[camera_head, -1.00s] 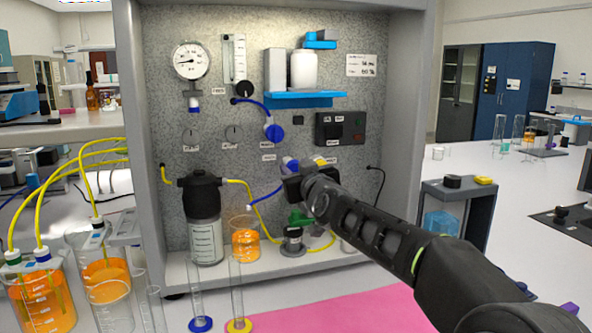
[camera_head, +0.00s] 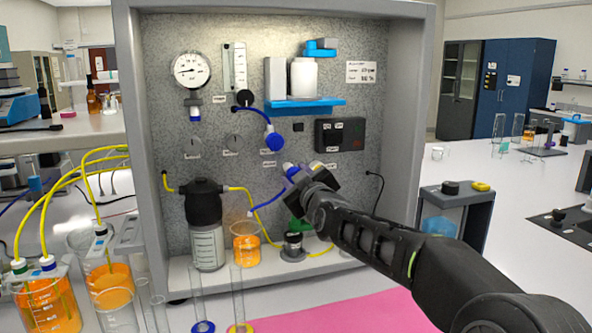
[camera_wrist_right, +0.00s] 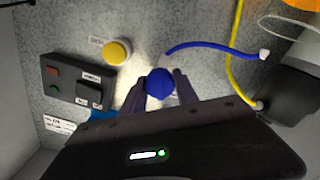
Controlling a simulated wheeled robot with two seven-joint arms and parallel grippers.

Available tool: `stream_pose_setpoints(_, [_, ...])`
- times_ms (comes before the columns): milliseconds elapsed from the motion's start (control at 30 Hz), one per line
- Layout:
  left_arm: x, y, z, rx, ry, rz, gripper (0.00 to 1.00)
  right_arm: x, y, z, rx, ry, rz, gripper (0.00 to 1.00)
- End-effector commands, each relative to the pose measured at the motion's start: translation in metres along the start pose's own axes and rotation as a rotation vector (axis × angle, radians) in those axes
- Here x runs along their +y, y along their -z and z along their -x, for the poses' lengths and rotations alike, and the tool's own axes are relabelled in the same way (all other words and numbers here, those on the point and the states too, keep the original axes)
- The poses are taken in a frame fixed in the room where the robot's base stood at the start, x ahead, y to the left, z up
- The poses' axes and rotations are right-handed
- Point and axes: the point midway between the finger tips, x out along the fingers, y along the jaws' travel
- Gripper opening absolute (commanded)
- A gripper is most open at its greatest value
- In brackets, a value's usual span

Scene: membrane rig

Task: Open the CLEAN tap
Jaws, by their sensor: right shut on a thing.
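A blue tap knob (camera_head: 290,170) sits low on the grey panel, with a blue tube (camera_wrist_right: 213,48) leading from it. My right gripper (camera_head: 297,176) is at this knob. In the right wrist view the two fingers of the gripper (camera_wrist_right: 158,88) are closed on either side of the blue knob (camera_wrist_right: 159,81). A yellow knob (camera_wrist_right: 117,52) with a small label is beside it, apart from the fingers. The small labels are too blurred to read, so I cannot tell which tap is marked CLEAN. My left gripper is not in view.
A black-topped filter bottle (camera_head: 205,235), an orange beaker (camera_head: 246,243) and a small dark-topped fitting (camera_head: 293,246) stand below the taps. A dark switch box (camera_head: 340,134) is above right. Glass cylinders (camera_head: 237,300) stand in front, beside a pink mat (camera_head: 340,312).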

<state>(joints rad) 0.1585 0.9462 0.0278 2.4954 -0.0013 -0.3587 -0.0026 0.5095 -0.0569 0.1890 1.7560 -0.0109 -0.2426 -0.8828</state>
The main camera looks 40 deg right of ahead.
Motion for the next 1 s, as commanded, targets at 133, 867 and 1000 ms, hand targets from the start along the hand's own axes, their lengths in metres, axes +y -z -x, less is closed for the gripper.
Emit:
stream_pose_setpoints(133, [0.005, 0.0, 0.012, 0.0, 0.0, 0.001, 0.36, 0.001, 0.003, 0.0, 0.0, 0.002, 0.14, 0.0])
stream_pose_setpoints(867, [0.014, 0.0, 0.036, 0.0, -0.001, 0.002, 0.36, -0.001, 0.001, 0.0, 0.001, 0.002, 0.83, 0.0])
stream_pose_setpoints(1000, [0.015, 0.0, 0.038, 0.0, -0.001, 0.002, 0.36, -0.001, 0.0, 0.0, 0.0, 0.002, 0.95, 0.0])
